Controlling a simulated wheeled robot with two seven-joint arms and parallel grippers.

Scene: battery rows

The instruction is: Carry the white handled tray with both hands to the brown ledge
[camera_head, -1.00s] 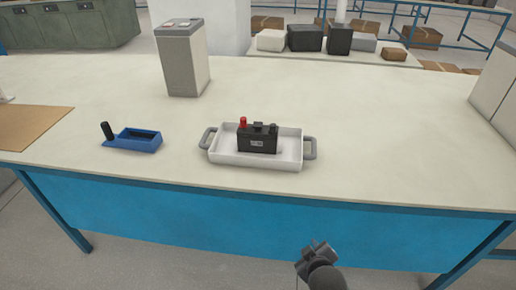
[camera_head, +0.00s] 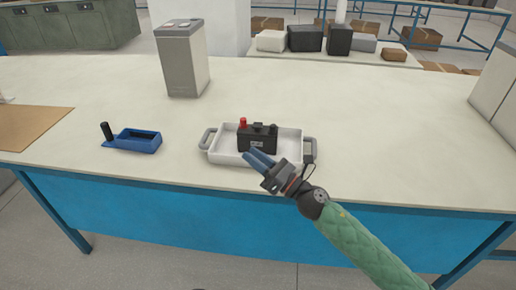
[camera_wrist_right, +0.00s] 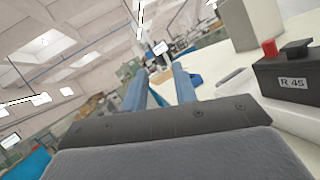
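The white handled tray (camera_head: 222,157) sits on the pale table near its front edge, with a grey handle at each end. A black battery with a red terminal (camera_head: 254,138) stands in it, and the battery also shows in the right wrist view (camera_wrist_right: 288,76). My right gripper (camera_head: 260,158) appears in front of the tray's right half and hides part of its front wall. Its two blue fingers (camera_wrist_right: 158,84) are apart with nothing between them. A flat brown surface, apparently the brown ledge (camera_head: 30,125), lies at the table's left. My left gripper is out of view.
A blue holder (camera_head: 138,142) with a black upright piece stands left of the tray. A tall grey-white box (camera_head: 187,62) stands behind, and pale boxes (camera_head: 497,92) at the right edge. The table right of the tray is clear.

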